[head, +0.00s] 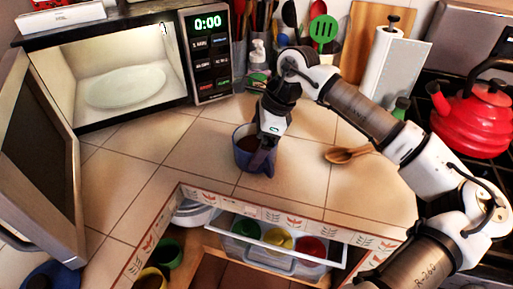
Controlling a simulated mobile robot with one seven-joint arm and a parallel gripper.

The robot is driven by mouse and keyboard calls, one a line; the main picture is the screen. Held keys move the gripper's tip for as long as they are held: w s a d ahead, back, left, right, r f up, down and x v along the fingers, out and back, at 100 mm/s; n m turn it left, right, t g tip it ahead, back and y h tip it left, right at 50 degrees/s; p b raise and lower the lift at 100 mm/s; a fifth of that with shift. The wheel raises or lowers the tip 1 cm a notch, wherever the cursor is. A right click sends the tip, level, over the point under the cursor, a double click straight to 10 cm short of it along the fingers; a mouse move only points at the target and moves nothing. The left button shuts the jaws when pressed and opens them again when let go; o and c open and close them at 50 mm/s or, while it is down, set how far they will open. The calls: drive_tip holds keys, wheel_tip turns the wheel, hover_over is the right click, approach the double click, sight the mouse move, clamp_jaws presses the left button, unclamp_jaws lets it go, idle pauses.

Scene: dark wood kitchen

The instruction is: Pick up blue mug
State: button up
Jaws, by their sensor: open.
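The blue mug (242,157) stands upright on the tiled counter, near its front inner edge. It has a dark brown inside, perhaps a drink. My gripper (261,160) points down at the mug's right side, with its fingers at the rim. The fingers overlap the mug in this view, so I cannot tell whether they touch it or straddle its wall. My gripper is open. The fingers hide part of the mug's right side.
An open microwave (120,75) with a plate inside stands at the left, its door swung forward. A red kettle (472,118) is on the stove. An open drawer (275,248) with coloured items juts out below.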

drive_tip(key=shift+x, duration=0.75)
drive_tip(key=c, duration=0.9)
drive_tip(key=shift+o, duration=0.2)
drive_tip(key=shift+r, duration=0.2)
